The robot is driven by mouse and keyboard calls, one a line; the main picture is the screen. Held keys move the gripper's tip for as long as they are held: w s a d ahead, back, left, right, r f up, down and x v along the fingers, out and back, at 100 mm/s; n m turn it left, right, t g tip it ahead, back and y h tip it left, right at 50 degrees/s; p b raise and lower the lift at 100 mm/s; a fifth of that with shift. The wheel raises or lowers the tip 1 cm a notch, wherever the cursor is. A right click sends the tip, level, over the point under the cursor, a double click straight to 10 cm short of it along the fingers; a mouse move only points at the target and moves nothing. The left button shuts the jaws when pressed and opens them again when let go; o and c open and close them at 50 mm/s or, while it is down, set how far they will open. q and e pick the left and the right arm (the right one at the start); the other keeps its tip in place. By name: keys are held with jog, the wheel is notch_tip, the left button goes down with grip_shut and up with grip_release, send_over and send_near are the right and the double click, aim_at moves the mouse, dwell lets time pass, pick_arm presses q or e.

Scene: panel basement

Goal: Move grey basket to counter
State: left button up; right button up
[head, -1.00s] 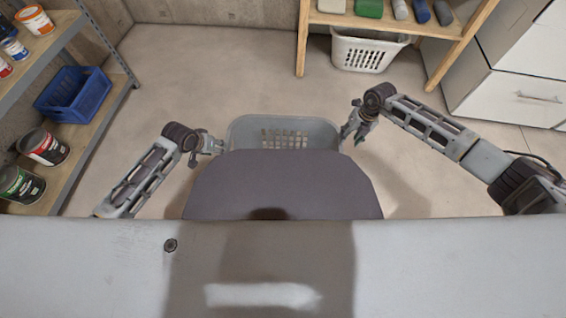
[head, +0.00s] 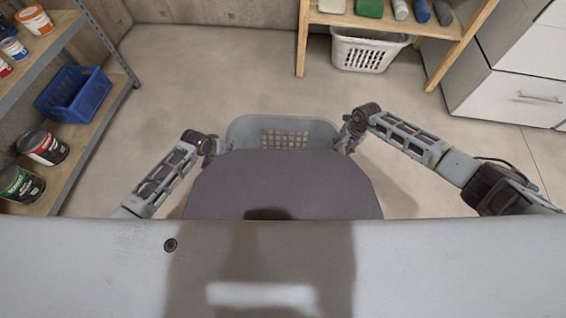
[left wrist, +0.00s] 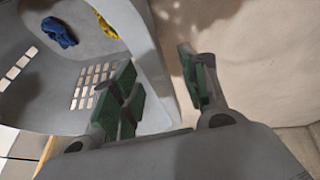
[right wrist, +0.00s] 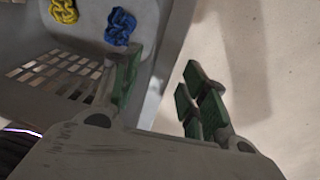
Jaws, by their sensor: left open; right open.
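The grey basket (head: 283,124) is low in front of me in the head view, its near part hidden behind my own body. A blue crumpled item (left wrist: 60,32) and a yellow one (left wrist: 106,27) lie inside it. My left gripper (head: 212,149) is at the basket's left side. In the left wrist view its open fingers (left wrist: 165,90) stand either side of the basket's rim. My right gripper (head: 346,141) is at the right side. In the right wrist view its open fingers (right wrist: 160,90) also straddle the rim. No counter can be made out for certain.
A shelf on the left holds a blue crate (head: 74,92) and paint cans (head: 42,147). A white basket (head: 368,48) sits under a wooden shelf (head: 385,22) at the back. White drawers (head: 520,90) stand at the right. The floor (head: 220,70) beyond the grey basket is clear.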

pick_arm(q)
jog(key=shift+x, duration=1.2)
pick_arm(e)
jog(key=shift+a+f, duration=0.2)
jog(key=shift+f, duration=1.05)
pick_arm(q)
grip_shut()
pick_arm(e)
grip_shut()
pick_arm(q)
jog(key=shift+w, duration=0.1)
